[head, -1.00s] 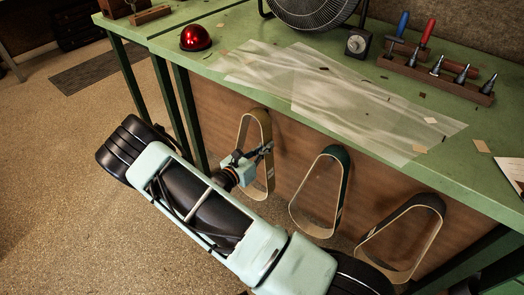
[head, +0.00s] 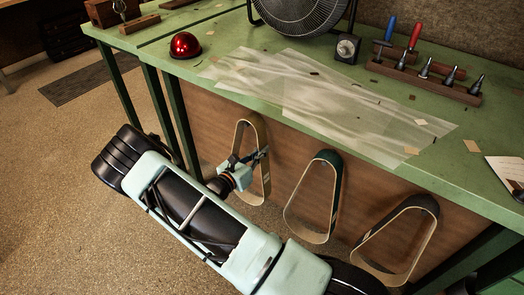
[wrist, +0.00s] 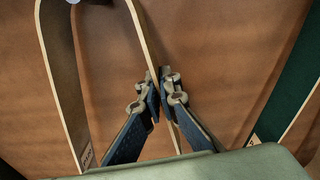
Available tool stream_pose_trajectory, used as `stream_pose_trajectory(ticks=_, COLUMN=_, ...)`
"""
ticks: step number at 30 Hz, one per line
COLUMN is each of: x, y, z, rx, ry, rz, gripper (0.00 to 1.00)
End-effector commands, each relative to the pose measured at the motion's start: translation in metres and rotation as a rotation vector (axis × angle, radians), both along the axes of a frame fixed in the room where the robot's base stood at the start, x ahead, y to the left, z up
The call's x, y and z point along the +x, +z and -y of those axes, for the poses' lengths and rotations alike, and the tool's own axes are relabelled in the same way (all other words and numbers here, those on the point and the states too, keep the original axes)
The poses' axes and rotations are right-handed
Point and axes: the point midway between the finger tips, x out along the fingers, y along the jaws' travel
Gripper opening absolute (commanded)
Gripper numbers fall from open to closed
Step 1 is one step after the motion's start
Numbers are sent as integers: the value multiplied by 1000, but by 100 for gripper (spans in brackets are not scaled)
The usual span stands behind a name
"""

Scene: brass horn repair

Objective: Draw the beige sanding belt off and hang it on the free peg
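The beige sanding belt (head: 239,148) is the leftmost of three hanging loops on the brown panel under the bench in the head view. In the wrist view its left strand (wrist: 64,85) hangs free, and its right strand runs between my fingers. My gripper (head: 256,159) reaches the belt's right side. In the wrist view my gripper (wrist: 161,90) looks closed on that strand, with the two fingertips close together on either side of it. A pale peg end (wrist: 73,1) shows inside the loop at the top edge. I cannot make out a free peg.
A green-backed belt (head: 334,185) hangs just right, and a dark-backed belt (head: 427,204) farther right. The green bench (head: 220,90) overhangs the panel. On it are a red dome (head: 185,45), a fan (head: 300,12) and a tool rack (head: 425,82). Floor at left is open.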

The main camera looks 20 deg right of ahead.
Motion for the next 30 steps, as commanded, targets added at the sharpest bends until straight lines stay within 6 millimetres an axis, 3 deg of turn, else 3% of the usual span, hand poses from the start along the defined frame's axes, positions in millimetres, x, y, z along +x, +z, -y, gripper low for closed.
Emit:
stream_pose_trajectory(ticks=16, x=0, y=-6, z=0, rx=0, ry=0, rz=1, gripper=0)
stream_pose_trajectory(ticks=22, x=0, y=-6, z=0, rx=0, ry=0, rz=1, gripper=23)
stream_pose_trajectory(ticks=30, x=0, y=-7, z=0, rx=1, ry=0, rz=-1, gripper=23)
